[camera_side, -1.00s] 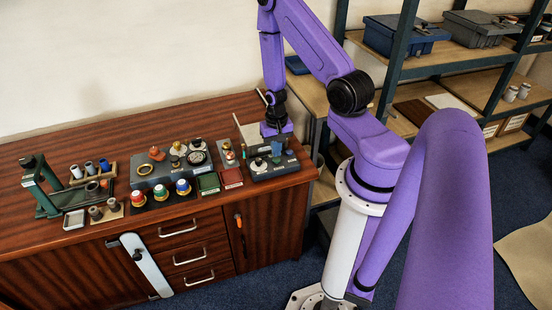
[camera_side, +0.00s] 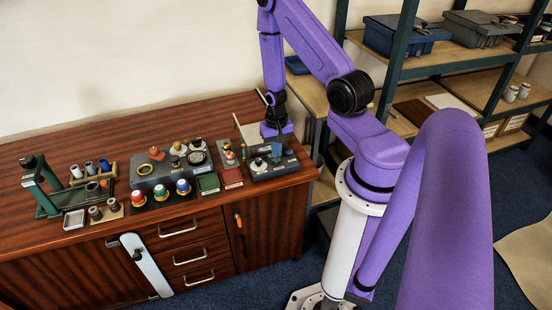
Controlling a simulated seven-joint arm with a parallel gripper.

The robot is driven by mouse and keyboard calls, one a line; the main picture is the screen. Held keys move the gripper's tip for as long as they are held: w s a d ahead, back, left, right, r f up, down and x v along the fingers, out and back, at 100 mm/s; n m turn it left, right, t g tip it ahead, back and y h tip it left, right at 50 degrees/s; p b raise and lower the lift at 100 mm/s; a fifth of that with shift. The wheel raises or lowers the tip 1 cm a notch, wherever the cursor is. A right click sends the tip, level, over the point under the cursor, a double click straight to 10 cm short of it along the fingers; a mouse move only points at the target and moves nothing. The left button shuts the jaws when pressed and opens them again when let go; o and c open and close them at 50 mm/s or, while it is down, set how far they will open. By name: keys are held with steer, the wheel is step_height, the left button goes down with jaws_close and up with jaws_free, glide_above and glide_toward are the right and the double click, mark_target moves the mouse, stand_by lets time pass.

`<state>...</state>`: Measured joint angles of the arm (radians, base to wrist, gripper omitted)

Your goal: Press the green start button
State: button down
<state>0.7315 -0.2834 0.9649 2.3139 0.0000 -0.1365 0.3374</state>
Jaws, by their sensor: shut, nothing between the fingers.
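A dark grey control box (camera_side: 262,176) sits at the right end of the wooden bench. Small round parts show on its top, but they are too small to read, and I cannot make out a green button there. My gripper (camera_side: 277,152) points down over the back of this box, with its fingers shut and nothing between them. The fingertips are at or just above the box's top; I cannot tell whether they touch it. My gripper hides part of the box's top.
A green press (camera_side: 40,186) and metal parts stand at the far left. Shelves with bins (camera_side: 385,35) stand right.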

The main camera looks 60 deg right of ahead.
steer(key=shift+f, duration=0.95)
steer(key=shift+r, duration=0.1)
stand_by(0.4)
step_height(320, 180, up, 8)
stand_by(0.9)
steer(key=shift+w, duration=0.1)
steer(key=a+r+n, duration=1)
steer(key=a+r, duration=0.1)
steer(key=a, duration=0.6)
steer(key=s+a+r+n, duration=0.4)
steer(key=s+r+n, duration=0.1)
steer(key=s, duration=0.3)
steer(key=s+a+r+n, duration=0.3)
steer(key=s+r+n, duration=0.2)
steer(key=s+n, duration=0.1)
steer(key=shift+s+a+r+n, duration=0.15)
steer(key=shift+s+a+n, duration=0.2)
steer(key=shift+s, duration=0.55)
